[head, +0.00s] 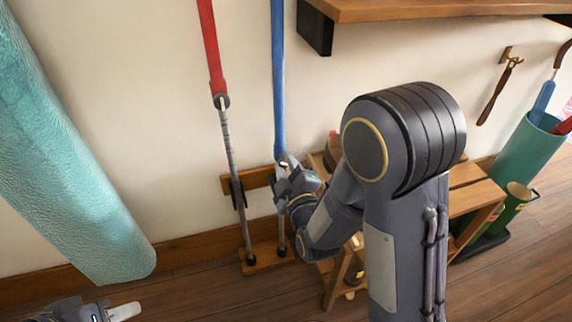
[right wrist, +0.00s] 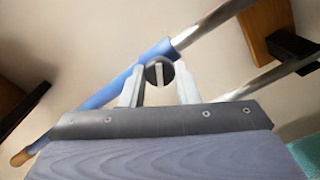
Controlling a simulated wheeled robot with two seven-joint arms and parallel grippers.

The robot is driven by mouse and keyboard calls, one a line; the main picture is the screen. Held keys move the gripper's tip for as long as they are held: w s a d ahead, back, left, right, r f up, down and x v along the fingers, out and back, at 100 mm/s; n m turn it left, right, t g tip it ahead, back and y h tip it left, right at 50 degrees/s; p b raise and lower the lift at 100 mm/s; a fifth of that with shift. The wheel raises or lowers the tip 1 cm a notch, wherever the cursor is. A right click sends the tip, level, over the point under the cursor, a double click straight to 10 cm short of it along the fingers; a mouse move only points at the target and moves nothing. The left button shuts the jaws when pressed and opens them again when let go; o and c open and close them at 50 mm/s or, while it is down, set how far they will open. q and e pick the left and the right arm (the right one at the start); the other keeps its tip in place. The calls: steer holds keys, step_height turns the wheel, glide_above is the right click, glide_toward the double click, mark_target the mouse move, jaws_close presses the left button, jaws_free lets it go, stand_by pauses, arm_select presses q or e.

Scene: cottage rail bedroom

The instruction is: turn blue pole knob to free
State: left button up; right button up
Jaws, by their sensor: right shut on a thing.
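The blue pole (head: 278,80) stands upright against the wall, with a blue upper tube and a metal lower tube. Its knob, a dark round collar with a pale lever (right wrist: 158,72), sits at the lower end of the blue tube in the right wrist view. My right gripper (head: 286,167) is at this knob, its pale fingers on either side of it, shut on it. In the head view the gripper hides most of the knob. My left gripper (head: 123,312) is at the bottom left edge, far from the pole and partly cut off.
A red pole (head: 212,55) with its own knob (head: 221,101) stands just left. Both poles stand in a wooden rack (head: 266,262). A shelf (head: 430,9) juts out above right. A wooden stool (head: 465,198) is right, partly behind my arm. A teal roll (head: 75,165) leans left.

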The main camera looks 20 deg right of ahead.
steer(key=n+p, duration=0.1)
steer(key=n, duration=0.5)
steer(key=shift+f+n, duration=0.1)
steer(key=shift+n, duration=0.2)
stand_by(0.4)
steer(key=o, duration=1)
steer(key=shift+c, duration=0.2)
steer(key=s+p, duration=0.1)
steer(key=s, duration=0.6)
steer(key=shift+s, duration=0.4)
steer(key=shift+d, duration=0.15)
